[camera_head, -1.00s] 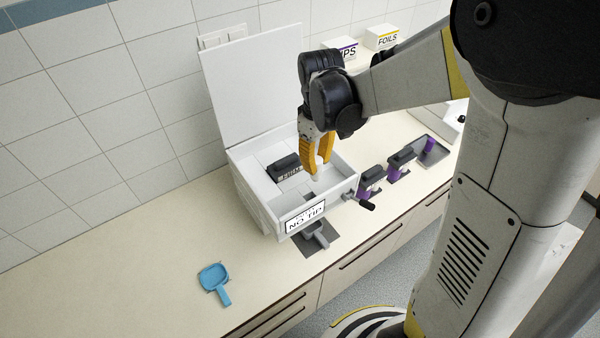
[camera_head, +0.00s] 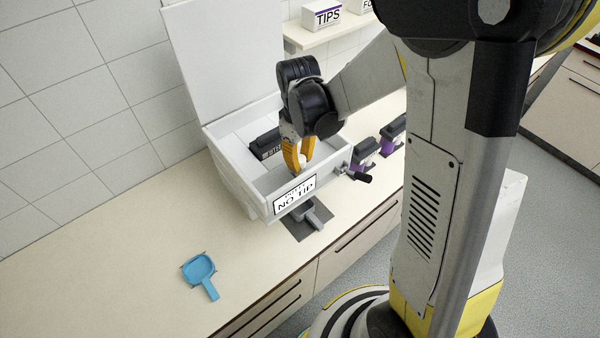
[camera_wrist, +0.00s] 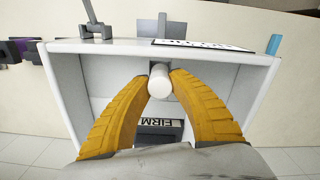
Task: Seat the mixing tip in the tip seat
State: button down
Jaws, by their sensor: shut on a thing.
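My gripper (camera_head: 299,165) is inside the open white box, its orange fingers pointing down. In the wrist view my gripper (camera_wrist: 160,84) is shut on a short white cylinder, which looks like the mixing tip (camera_wrist: 160,86). The tip sits between the fingertips, near the box's front wall. The white box (camera_head: 238,196) has a raised lid and a front display (camera_head: 295,194) reading "NO TIP". A grey part shows just behind the tip in the wrist view; I cannot tell whether it is the tip seat or whether the tip touches it.
A black block (camera_head: 265,144) lies inside the box; its label reads "FIRM" in the wrist view. Purple-and-black holders (camera_head: 362,155) stand further right. A blue scoop-like tray (camera_head: 200,270) lies on the clear counter at left.

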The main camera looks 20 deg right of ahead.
jog(key=shift+f+b, duration=1)
jog(key=shift+f, duration=0.8)
jog(key=shift+f, duration=0.25)
jog(key=c, duration=1.2)
grip_release()
jog(key=shift+r, duration=0.1)
